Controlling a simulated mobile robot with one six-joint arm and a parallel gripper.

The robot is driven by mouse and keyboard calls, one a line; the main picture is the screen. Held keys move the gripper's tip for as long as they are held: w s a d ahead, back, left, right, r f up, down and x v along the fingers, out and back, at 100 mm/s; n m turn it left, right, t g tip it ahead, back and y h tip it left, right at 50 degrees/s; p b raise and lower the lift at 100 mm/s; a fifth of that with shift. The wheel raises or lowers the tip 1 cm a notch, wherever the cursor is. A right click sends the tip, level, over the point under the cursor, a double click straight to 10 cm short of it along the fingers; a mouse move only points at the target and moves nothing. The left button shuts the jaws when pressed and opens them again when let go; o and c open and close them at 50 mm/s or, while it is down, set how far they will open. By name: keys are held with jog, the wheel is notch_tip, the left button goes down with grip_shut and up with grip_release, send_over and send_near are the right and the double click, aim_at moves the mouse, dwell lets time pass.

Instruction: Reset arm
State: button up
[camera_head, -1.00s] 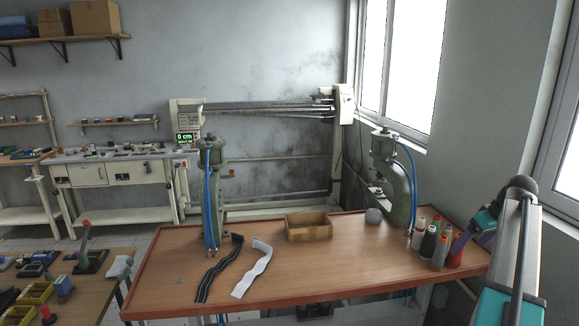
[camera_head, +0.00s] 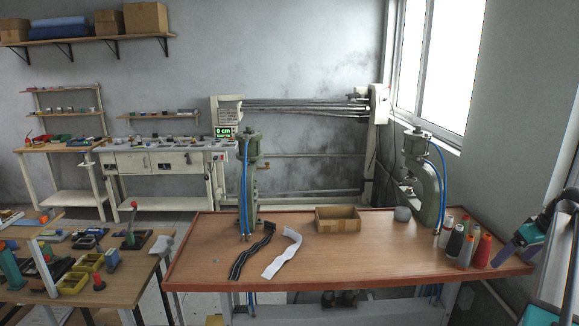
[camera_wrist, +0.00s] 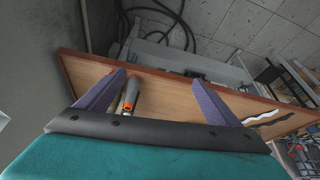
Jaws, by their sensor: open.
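My arm (camera_head: 552,250) shows at the right edge of the head view, partly cut off by the frame. A purple finger of my gripper is beside it, right of the workbench's spools. In the wrist view, my gripper (camera_wrist: 157,78) has two purple fingers spread wide apart, with nothing held between them.
The red-edged workbench (camera_head: 390,262) bears two green presses (camera_head: 249,185) (camera_head: 430,185), a cardboard box (camera_head: 338,220), a black strip (camera_head: 252,250), a white strip (camera_head: 284,252) and several spools (camera_head: 466,248). A cluttered table (camera_head: 130,290) stands left. Grey floor shows between the tables.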

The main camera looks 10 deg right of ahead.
jog(key=w+a+f+n+g+y+b, duration=0.1)
jog(key=w+a+f+b, duration=0.1)
jog(key=w+a+f, duration=0.55)
jog(key=w+a+f+n+g+y+b, duration=0.1)
jog(key=w+a+f, duration=0.1)
jog(key=a+f, duration=0.9)
jog(key=s+a+f+n+g+y+b, duration=0.1)
jog(key=s+a+f+n+g+b, duration=0.2)
jog(key=a+f, duration=1.85)
jog(key=s+a+f+g+b, duration=0.1)
jog(key=s+a+f+g, duration=0.1)
jog(key=s+a+f, duration=0.65)
jog(key=s+a+f+g+b, duration=0.2)
jog(key=s+a+f, duration=0.4)
jog(key=s+f, duration=0.45)
jog(key=s+a+f+m+h, duration=0.1)
jog(key=s+f+m, duration=0.1)
jog(key=s, duration=0.7)
jog(key=s+a+f+m+g+h+b, duration=0.1)
jog(key=s+f+m+h, duration=0.1)
jog(key=s+f, duration=0.3)
jog(key=shift+s+f+m, duration=0.25)
jog(key=shift+s+m, duration=0.55)
jog(key=shift+s, duration=1.15)
